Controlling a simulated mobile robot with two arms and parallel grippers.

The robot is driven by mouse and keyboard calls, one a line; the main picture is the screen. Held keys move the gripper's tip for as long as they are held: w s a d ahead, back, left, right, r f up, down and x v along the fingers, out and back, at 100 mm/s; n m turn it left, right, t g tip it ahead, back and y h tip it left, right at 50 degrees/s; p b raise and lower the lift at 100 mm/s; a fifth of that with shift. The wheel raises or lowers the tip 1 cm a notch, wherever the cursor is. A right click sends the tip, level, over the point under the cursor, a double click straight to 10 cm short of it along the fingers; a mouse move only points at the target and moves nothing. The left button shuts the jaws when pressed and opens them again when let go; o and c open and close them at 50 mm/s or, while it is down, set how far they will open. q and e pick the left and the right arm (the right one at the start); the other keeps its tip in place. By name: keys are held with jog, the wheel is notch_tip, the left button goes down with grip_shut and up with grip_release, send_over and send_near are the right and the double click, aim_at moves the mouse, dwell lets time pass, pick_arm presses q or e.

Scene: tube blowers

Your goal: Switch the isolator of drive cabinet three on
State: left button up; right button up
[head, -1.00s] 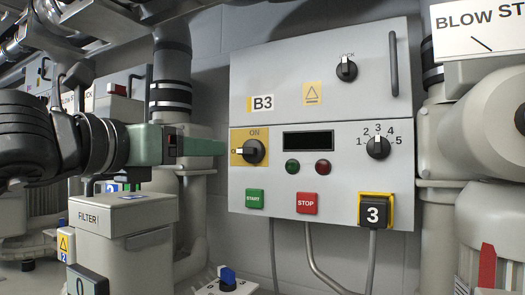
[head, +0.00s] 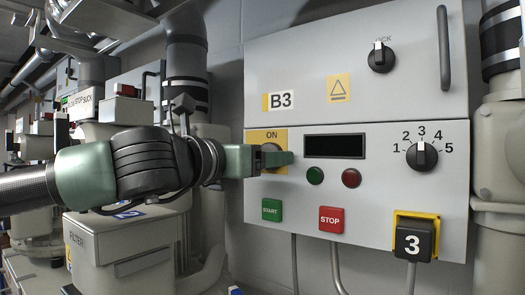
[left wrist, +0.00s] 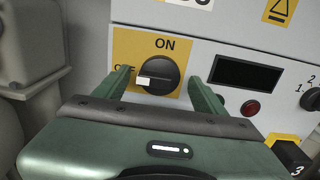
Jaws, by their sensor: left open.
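The isolator is a black rotary knob (left wrist: 162,74) on a yellow plate (head: 264,137) marked ON at its top, on the grey cabinet front (head: 285,222). Its white pointer (left wrist: 145,81) points left, at a word mostly hidden by a finger. The B3 label (head: 278,101) and a black block marked 3 (head: 413,243) are on the same cabinet. My left gripper (left wrist: 159,76) is open, with one green finger on each side of the knob. In the head view its fingers cover most of the knob. Whether they touch it, I cannot tell. My right gripper is not in view.
On the panel are a dark display (head: 335,147), a green START button (head: 272,210), a red STOP button (head: 330,219) and a selector dial (head: 422,156) set to 3. A filter box (head: 125,245) stands below my left arm. Grey pipes flank the cabinet.

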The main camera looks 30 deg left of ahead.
pick_arm(q)
jog(key=shift+s+r, duration=0.1)
jog(key=shift+s, duration=0.2)
jog(key=c, duration=1.4)
jog(key=shift+o, duration=0.2)
jog(key=shift+m+b, duration=4.6)
jog(key=shift+m, duration=4.3)
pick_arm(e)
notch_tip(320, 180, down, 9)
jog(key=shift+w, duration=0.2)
